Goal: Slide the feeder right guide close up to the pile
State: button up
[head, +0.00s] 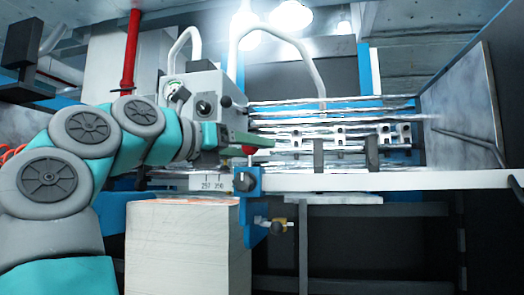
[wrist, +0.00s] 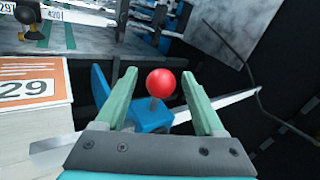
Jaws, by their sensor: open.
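The feeder right guide (wrist: 152,115) is a blue block on a pale rail, with a blue plate on its left and a red ball knob (wrist: 160,83) on a short stem. The knob also shows in the head view (head: 249,150), partly covered by my gripper. My gripper (wrist: 160,79) is open, with one green finger on each side of the knob; I cannot tell whether either touches it. In the head view my gripper (head: 262,141) is above the rail. The pile (head: 185,245) is a tall pale stack; its top in the wrist view (wrist: 64,112) is left of the guide, across a narrow dark gap.
The pale rail (head: 390,180) runs right from the guide. A white scale plate (head: 207,183) is above the pile. A grey control box (head: 200,100) stands behind my wrist. Metal rollers (head: 330,104) lie behind the rail, and a grey side panel (head: 463,108) stands at right.

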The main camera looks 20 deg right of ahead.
jog(key=x, duration=0.3)
grip_shut()
dwell(0.6)
dwell(0.9)
